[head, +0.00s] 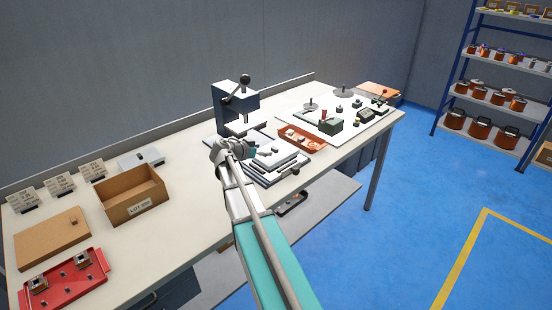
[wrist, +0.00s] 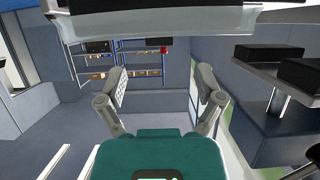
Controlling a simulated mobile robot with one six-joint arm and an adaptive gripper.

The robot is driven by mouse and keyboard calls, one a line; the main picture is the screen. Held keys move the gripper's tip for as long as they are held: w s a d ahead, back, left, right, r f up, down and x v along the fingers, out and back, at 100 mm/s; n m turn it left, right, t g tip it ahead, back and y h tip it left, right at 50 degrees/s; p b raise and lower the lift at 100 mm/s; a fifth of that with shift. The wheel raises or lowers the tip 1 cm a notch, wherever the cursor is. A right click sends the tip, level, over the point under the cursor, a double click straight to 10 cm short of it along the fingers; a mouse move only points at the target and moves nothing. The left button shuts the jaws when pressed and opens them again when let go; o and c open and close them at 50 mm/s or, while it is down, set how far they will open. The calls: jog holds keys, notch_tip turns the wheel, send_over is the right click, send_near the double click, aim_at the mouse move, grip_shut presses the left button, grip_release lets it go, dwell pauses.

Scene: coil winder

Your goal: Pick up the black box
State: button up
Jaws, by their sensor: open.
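My gripper (head: 254,151) is in front of the dark press, above the grey stacked plates on the workbench. In the wrist view its two fingers (wrist: 160,90) stand wide apart with nothing between them. Two black box-shaped blocks show at the right of the wrist view, a nearer one (wrist: 301,74) and a farther one (wrist: 268,53), both to the side of the fingers. I cannot tell which thing is the black box.
The press (head: 235,100) rises close behind my gripper. A red-brown parts tray (head: 303,138) lies to its right. A cardboard box (head: 135,196) and a red tray (head: 64,280) stand at the left. The blue floor right of the bench (head: 420,200) is clear.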

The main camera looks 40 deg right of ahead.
aim_at(273, 150)
jog(key=shift+d, duration=0.1)
jog(key=shift+b+x, duration=1.1)
jog(key=shift+x, duration=1.4)
jog(key=shift+f, duration=0.1)
grip_shut()
jog(key=shift+r, duration=0.25)
jog(key=shift+r+p, duration=0.75)
jog(key=shift+p, duration=0.25)
jog(key=s+r+p, duration=1.1)
jog(key=s, duration=0.3)
